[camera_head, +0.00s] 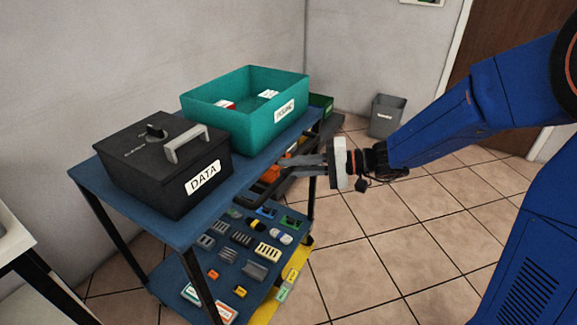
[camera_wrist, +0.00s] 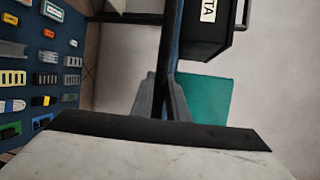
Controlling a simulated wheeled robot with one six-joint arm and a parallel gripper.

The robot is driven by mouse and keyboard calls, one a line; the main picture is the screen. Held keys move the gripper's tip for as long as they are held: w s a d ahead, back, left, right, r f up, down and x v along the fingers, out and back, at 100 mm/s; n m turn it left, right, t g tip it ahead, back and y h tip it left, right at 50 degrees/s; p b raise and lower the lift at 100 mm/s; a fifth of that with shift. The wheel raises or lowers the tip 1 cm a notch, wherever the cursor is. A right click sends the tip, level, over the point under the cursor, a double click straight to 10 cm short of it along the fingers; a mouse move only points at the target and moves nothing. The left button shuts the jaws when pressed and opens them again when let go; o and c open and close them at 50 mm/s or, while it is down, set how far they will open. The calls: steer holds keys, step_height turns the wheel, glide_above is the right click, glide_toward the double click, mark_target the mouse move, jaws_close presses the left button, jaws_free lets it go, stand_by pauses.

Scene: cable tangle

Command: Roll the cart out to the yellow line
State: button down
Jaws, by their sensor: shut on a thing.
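The cart (camera_head: 150,215) is a blue two-shelf trolley with black legs, standing along the wall. It carries a black box marked DATA (camera_head: 165,165) and a teal bin (camera_head: 230,118) on its top shelf.
Many small parts lie on the lower shelf (camera_head: 175,275). A grey bin (camera_head: 387,116) stands by the back wall, near a brown door (camera_head: 510,75). A white-topped table (camera_head: 12,240) is at the left edge. Tiled floor (camera_head: 420,235) to the right is clear.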

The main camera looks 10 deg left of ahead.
steer(key=c, duration=1.7)
jaws_free()
steer(key=shift+d, duration=0.15)
steer(key=d+r, duration=0.1)
steer(key=d, duration=0.4)
steer(key=d+r, duration=0.1)
steer(key=d, duration=0.5)
steer(key=d+r, duration=0.1)
steer(key=d, duration=0.5)
steer(key=shift+a, duration=0.1)
